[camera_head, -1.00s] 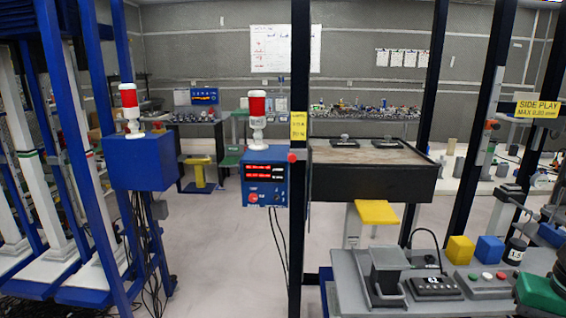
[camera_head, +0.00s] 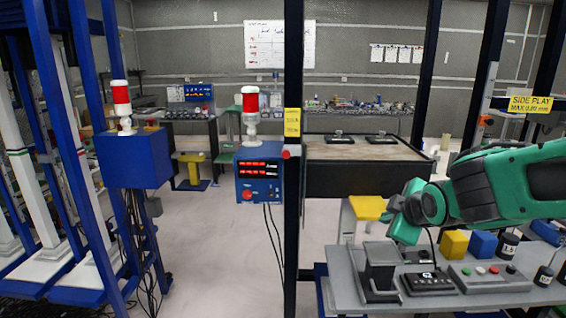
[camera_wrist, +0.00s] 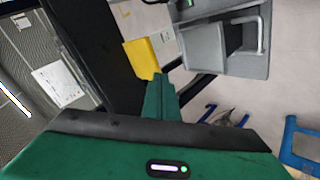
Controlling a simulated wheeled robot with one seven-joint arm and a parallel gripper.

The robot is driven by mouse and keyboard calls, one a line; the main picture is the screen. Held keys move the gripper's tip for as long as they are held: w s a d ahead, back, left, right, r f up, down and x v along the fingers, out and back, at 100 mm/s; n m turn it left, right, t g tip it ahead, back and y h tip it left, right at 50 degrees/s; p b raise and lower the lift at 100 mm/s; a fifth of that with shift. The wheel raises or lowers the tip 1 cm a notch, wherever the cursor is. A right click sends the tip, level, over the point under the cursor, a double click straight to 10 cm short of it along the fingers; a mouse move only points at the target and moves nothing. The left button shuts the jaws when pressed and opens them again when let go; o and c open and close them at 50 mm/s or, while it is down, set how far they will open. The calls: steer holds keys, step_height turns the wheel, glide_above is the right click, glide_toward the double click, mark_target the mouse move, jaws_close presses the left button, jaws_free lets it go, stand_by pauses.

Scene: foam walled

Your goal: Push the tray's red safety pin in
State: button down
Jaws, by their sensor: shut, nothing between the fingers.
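The black-sided tray (camera_head: 355,181) with a brown top stands behind the bench, between dark posts. A small red round knob, apparently the safety pin (camera_head: 291,151), shows on the dark front post at the tray's left edge. How far it stands out I cannot tell. My green gripper (camera_head: 390,216) is right of and lower than the red knob, above the bench and well apart from the knob. In the wrist view its green fingers (camera_wrist: 160,92) are together and empty. The red knob is not visible there.
A yellow pad (camera_head: 367,207) sits under the tray near my gripper; it also shows in the wrist view (camera_wrist: 142,58). A grey bench (camera_head: 345,290) carries a grey fixture (camera_head: 379,272), a button box and blocks. A blue display box (camera_head: 258,178) stands left of the post.

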steer(key=w+a+r+n+t+y, duration=0.1)
steer(key=a+r+n+y, duration=0.1)
steer(key=a, duration=0.6)
steer(key=w+a+r+n+t+y, duration=0.1)
steer(key=a+r+n+t+y, duration=0.1)
steer(key=a+r+n, duration=0.3)
steer(key=w+a+r+n+t+y, duration=0.2)
steer(key=a+n, duration=0.3)
steer(key=a, duration=0.7)
steer(key=shift+a+r+n+y, duration=0.3)
steer(key=shift+r+n+y, duration=0.1)
steer(key=shift+r+y, duration=0.4)
steer(key=shift+f, duration=0.15)
steer(key=r+x, duration=0.1)
steer(key=x, duration=0.9)
steer(key=shift+w+d+f, duration=0.1)
steer(key=shift+d, duration=0.85)
steer(key=shift+w+d, duration=0.15)
steer(key=shift+d, duration=0.8)
